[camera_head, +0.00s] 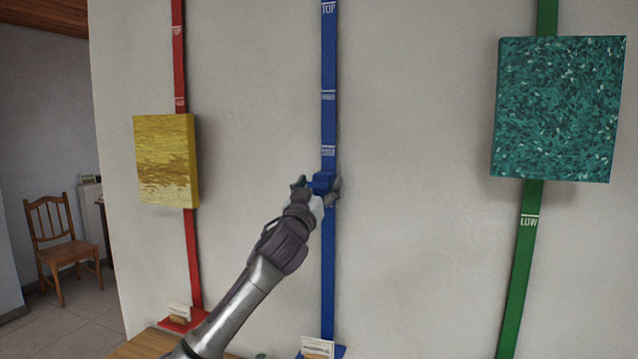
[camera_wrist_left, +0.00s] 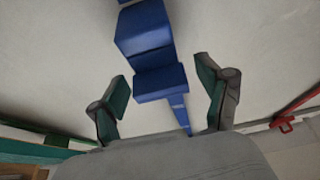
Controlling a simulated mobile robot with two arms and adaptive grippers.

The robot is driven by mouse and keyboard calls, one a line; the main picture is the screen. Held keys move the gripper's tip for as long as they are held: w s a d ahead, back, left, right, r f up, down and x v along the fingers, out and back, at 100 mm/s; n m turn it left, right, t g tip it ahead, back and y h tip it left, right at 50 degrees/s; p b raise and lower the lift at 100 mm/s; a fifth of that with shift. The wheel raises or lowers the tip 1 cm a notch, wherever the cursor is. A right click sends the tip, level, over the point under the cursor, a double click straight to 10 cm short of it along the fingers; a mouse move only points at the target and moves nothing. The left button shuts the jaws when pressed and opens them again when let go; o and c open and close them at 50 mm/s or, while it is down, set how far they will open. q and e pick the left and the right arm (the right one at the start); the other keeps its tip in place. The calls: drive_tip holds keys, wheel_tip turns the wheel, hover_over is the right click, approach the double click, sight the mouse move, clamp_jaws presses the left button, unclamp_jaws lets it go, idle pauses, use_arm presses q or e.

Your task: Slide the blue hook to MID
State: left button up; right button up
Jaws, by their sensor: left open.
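The blue hook (camera_head: 323,180) sits on the blue rail (camera_head: 328,260), just below the lower of two small white labels whose words are too small to read. A TOP label is at the rail's upper end. My left gripper (camera_head: 317,186) is open at the hook, with one finger on each side of it. In the left wrist view the blue hook (camera_wrist_left: 158,82) lies between the spread fingers of my left gripper (camera_wrist_left: 162,88), with gaps visible on both sides. My right gripper is not in view.
A yellow picture (camera_head: 165,160) hangs on the red rail (camera_head: 193,255) at left. A teal picture (camera_head: 555,110) hangs on the green rail (camera_head: 518,270) at right, above a LOW label. A wooden chair (camera_head: 62,240) stands far left. The wall around the blue rail is clear.

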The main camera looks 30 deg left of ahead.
use_arm(q)
clamp_jaws()
wheel_tip(320, 180, up, 13)
drive_tip(key=p, duration=0.9)
drive_tip(key=shift+r, duration=0.15)
unclamp_jaws()
